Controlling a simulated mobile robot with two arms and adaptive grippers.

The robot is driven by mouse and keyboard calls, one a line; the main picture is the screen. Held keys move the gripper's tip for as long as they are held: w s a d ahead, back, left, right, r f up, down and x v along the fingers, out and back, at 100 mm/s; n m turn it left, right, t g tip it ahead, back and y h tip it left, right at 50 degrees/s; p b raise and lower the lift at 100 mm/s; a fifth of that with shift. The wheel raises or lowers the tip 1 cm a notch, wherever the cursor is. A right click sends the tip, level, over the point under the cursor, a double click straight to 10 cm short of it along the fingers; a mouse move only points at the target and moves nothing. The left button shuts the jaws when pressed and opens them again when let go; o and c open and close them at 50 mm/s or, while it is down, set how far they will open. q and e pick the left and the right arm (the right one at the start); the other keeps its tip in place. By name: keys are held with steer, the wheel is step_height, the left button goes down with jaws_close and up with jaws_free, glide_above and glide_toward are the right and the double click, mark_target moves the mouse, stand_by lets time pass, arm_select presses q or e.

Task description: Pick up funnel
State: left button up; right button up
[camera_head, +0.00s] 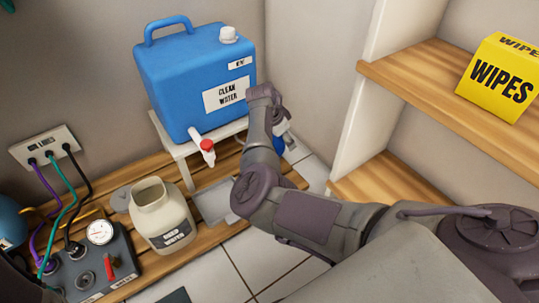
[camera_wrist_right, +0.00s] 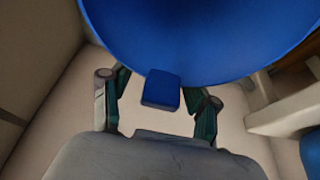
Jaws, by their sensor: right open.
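The blue funnel (camera_wrist_right: 205,35) fills the upper part of the right wrist view, with its wide round rim cut off by the frame edge. A small square blue tab (camera_wrist_right: 161,88) sticks out from it. My right gripper (camera_wrist_right: 158,98) is open, one finger on each side of the tab, with gaps showing; I cannot tell whether either finger touches. In the head view, only a small blue patch (camera_head: 279,146), likely the funnel, shows by my right gripper (camera_head: 287,134); my arm hides the rest. My left gripper is not in view.
A blue water container (camera_head: 180,75) with a red-tipped tap stands on a white stand (camera_head: 183,152). A cream jar (camera_head: 160,212), a grey tray (camera_head: 213,200) and a gauge box (camera_head: 92,265) sit on the slatted bench. Wooden shelves hold a yellow wipes box (camera_head: 500,78) at right.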

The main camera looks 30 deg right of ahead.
steer(key=c, duration=1.1)
